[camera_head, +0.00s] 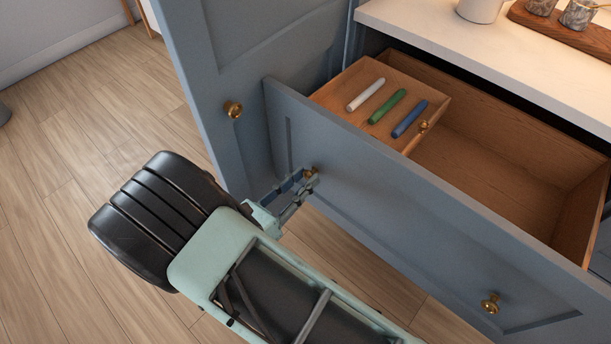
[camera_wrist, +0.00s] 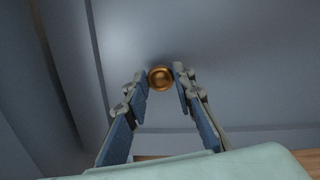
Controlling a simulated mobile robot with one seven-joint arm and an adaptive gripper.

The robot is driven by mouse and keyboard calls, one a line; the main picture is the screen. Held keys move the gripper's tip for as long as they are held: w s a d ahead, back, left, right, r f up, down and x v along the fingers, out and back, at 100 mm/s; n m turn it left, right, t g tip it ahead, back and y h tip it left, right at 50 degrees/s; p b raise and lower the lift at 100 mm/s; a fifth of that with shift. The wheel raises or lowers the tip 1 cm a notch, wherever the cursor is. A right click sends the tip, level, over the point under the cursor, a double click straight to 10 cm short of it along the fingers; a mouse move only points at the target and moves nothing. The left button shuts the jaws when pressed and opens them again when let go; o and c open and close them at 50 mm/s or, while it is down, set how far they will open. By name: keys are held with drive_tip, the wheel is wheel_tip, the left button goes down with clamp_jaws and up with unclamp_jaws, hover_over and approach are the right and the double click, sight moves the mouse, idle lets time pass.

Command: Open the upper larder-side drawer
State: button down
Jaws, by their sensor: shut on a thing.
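The blue-grey drawer (camera_head: 395,195) stands pulled out, and its wooden inside shows below the white worktop. Its front has two brass knobs. My gripper (camera_head: 307,180) is at the left knob (camera_head: 313,171), shut on it. In the wrist view the gripper's fingers (camera_wrist: 160,85) lie on either side of the round brass knob (camera_wrist: 160,77), with the drawer front (camera_wrist: 230,55) behind it. The right knob (camera_head: 491,303) is free.
A wooden insert (camera_head: 360,72) at the drawer's left holds white, green and blue sticks and has a small brass knob (camera_head: 423,126). A blue-grey door (camera_head: 215,90) with a knob (camera_head: 233,109) stands at the left. The worktop (camera_head: 440,30) carries a white pot (camera_head: 480,8) and wooden board (camera_head: 560,30).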

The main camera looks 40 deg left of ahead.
drive_tip(key=c, duration=1.6)
unclamp_jaws()
drive_tip(key=shift+s, duration=0.1)
drive_tip(key=s, duration=0.8)
drive_tip(key=s+a, duration=0.1)
drive_tip(key=s, duration=0.3)
drive_tip(key=shift+w, duration=0.1)
